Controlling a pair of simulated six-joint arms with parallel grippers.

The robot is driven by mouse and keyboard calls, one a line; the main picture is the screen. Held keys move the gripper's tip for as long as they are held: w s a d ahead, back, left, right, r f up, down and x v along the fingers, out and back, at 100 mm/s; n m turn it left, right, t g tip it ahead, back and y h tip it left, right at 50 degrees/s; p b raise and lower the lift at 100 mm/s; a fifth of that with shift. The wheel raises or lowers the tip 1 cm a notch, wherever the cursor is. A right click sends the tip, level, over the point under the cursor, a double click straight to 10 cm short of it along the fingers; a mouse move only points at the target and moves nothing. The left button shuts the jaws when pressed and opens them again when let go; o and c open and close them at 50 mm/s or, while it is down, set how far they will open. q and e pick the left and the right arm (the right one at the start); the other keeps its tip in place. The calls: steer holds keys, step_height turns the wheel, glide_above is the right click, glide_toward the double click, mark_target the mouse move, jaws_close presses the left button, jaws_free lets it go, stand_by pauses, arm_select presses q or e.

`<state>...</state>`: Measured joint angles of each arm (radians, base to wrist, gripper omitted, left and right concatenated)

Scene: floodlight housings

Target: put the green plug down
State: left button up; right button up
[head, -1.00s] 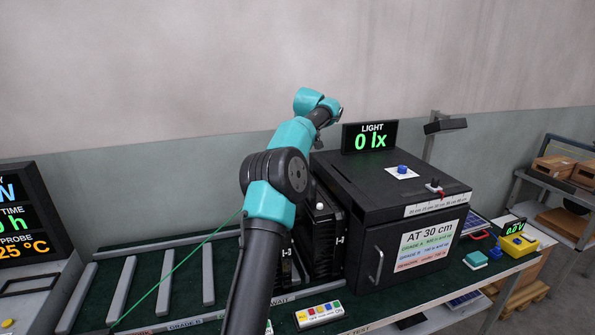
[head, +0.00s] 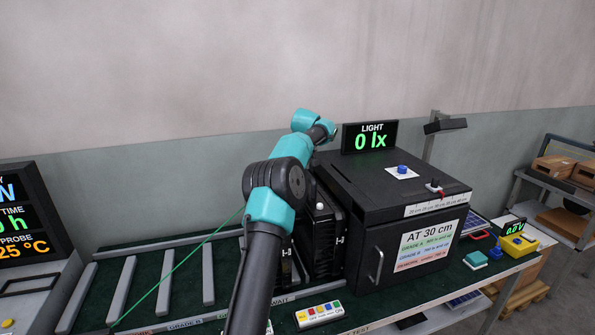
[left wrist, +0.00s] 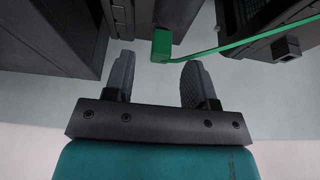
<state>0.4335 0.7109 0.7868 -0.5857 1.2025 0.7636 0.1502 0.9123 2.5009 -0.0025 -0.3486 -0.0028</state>
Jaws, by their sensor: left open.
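The green plug (left wrist: 161,46) shows in the left wrist view, just beyond my left gripper (left wrist: 160,64). The gripper's two dark fingers are spread apart, with a gap between each fingertip and the plug. A green cable (left wrist: 240,43) leads from the plug to the right. The plug sits against a dark part; whether it is seated in it I cannot tell. In the head view the cable (head: 180,265) runs up to behind my left arm, and the fingers and plug are hidden. My right gripper is not in view.
Black floodlight housings (head: 322,238) stand beside a large black test box (head: 400,215) marked AT 30 cm. A light display (head: 369,137) reads 0 lx. Grey rails (head: 165,283) lie on the dark green bench at left. A button strip (head: 320,314) is in front.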

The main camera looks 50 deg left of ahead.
arm_select(q)
steer(key=shift+x, duration=1.15)
jaws_close()
steer(key=shift+r, duration=0.1)
